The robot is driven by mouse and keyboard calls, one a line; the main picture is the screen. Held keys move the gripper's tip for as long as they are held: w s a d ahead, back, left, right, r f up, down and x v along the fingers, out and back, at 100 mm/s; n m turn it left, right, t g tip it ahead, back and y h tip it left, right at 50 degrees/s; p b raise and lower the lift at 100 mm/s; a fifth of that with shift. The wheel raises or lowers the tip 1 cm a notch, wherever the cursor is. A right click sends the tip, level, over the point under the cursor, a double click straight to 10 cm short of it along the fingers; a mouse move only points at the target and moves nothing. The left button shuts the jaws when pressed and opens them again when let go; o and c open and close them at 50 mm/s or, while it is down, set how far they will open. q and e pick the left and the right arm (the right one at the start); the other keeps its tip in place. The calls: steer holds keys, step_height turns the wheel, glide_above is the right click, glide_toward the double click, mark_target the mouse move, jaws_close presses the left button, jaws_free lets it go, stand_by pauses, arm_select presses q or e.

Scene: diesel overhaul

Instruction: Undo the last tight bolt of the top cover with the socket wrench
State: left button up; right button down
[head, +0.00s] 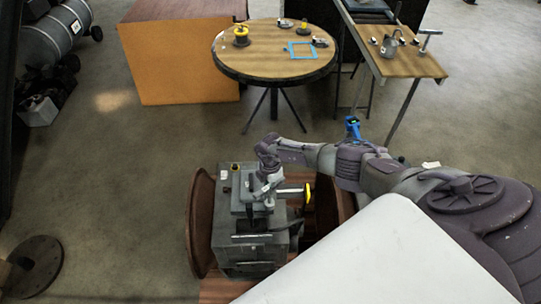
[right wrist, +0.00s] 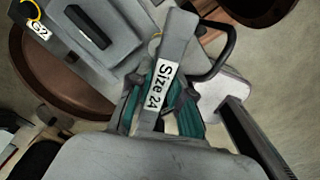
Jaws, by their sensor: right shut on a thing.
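The grey engine block (head: 275,247) stands low in front of me, with the stepped grey top cover (head: 241,190) on it. My right gripper (head: 266,190) is above the right part of the cover, pointing down. In the right wrist view it is shut (right wrist: 155,112) on the grey socket wrench (right wrist: 178,38), whose white label reads "Size 24". The teal finger pads lie on both sides of the wrench. The cover also shows in the right wrist view (right wrist: 65,35). The wrench's socket end and the bolt are hidden, so I cannot tell whether they touch. My left gripper is out of view.
Rusty round flanges stand left (head: 200,225) and right of the engine. A yellow-ended part (head: 307,193) sticks out at its right. A round table (head: 262,65) with small parts and a side table (head: 405,62) stand behind. Floor between is clear.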

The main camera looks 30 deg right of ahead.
steer(key=n+b, duration=0.2)
steer(key=n, duration=0.4)
steer(key=shift+w+f, duration=0.1)
steer(key=n+b, duration=0.1)
steer(key=n, duration=0.3)
steer(key=n+b, duration=0.3)
steer(key=n, duration=0.4)
steer(key=shift+w+n+b, duration=0.1)
steer(key=shift+n+b, duration=0.2)
steer(key=shift+b, duration=0.1)
steer(key=shift+n+b, duration=0.3)
steer(key=shift+n, duration=0.4)
steer(key=shift+a+r+n, duration=0.1)
steer(key=shift+r+n, duration=0.1)
steer(key=shift+n, duration=0.4)
steer(key=shift+r, duration=0.1)
